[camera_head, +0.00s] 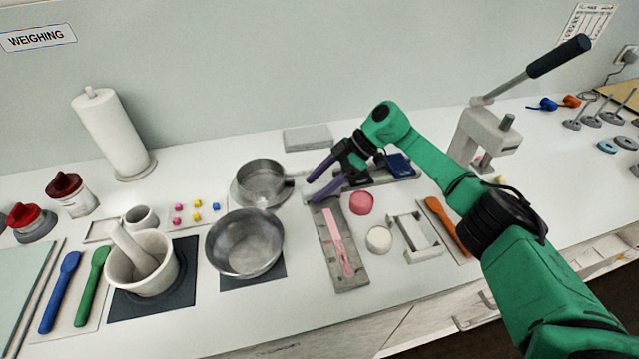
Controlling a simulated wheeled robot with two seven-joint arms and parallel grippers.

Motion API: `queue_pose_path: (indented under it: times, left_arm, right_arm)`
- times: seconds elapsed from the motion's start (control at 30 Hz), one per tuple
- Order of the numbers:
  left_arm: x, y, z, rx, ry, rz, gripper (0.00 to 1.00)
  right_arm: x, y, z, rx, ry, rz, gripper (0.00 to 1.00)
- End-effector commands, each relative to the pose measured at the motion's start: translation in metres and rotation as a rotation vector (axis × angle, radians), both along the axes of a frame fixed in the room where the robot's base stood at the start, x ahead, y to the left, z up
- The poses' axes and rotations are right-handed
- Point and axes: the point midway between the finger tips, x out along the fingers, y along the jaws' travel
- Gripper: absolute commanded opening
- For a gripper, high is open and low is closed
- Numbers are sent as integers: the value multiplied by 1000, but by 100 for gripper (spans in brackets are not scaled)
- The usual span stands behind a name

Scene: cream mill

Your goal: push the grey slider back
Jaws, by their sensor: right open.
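My right gripper (310,191) reaches in from the right on a green arm. Its two purple fingers are apart, point left and down, and hold nothing. They are over the far end of a long grey board (350,283) with a pink strip (338,242) along it. Whether they touch the board I cannot tell. I cannot single out the grey slider with certainty; it may be part of this board, whose far end is partly hidden by the fingers. My left gripper is not in view.
Left of the board are a steel bowl (243,257) and a steel pan (250,195). Right of it are a pink disc (361,204), a white round jar (378,239) and a pale frame (426,246). A lever press (465,143) stands farther right.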

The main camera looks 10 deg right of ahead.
Motion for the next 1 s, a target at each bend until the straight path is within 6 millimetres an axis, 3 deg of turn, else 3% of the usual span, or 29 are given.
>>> queue_pose_path:
  times: [0.27,0.73,1.0]
  left_arm:
    - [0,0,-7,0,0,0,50]
    - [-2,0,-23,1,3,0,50]
    - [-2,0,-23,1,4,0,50]
  right_arm:
    - [2,-16,14,-1,-1,-1,70]
    - [8,-94,93,0,-1,-4,70]
    - [7,-103,103,0,1,1,70]
